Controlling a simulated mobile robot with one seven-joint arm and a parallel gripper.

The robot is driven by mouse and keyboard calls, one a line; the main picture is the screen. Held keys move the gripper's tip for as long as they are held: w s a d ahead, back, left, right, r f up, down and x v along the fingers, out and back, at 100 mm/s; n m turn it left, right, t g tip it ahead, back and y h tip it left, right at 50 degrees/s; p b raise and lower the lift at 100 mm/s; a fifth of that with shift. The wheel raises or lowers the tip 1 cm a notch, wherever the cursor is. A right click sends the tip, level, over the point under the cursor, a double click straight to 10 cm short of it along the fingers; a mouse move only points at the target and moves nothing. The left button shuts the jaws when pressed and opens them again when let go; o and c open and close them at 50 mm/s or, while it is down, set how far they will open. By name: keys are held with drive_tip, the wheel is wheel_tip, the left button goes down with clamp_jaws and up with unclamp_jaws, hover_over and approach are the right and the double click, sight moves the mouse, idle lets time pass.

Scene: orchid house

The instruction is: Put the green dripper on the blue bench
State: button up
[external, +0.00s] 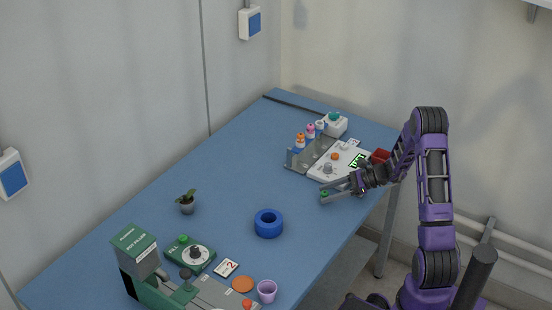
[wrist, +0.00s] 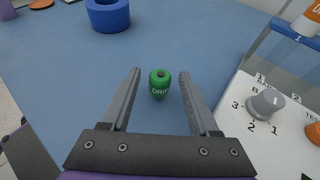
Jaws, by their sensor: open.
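The green dripper (wrist: 159,84) is a small green piece with a dark hole in its top and pale lettering on its side. It appears upright on the blue bench (external: 225,160). In the wrist view it stands between the tips of my open gripper (wrist: 158,78), with a gap on both sides. In the external view the dripper (external: 324,193) is a small green spot at my gripper (external: 337,190), partly hidden by the fingers. The blue bench also fills the middle of the wrist view (wrist: 60,65).
A white control panel (external: 340,161) with knobs and a rack of small bottles (external: 305,138) stands close beside my gripper. A blue ring (external: 268,223) lies nearer the front. A pot filler (external: 138,255), potted plant (external: 187,202) and purple cup (external: 267,290) stand further off.

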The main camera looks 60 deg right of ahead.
drive_tip(key=shift+r, duration=0.15)
drive_tip(key=shift+s+d+r, duration=0.1)
drive_tip(key=shift+s+d, duration=0.05)
drive_tip(key=shift+s, duration=0.05)
drive_tip(key=p+v, duration=0.1)
drive_tip(key=v, duration=1)
drive_tip(key=shift+s+d+r, duration=0.1)
drive_tip(key=shift+s+r, duration=0.05)
drive_tip(key=shift+s, duration=0.05)
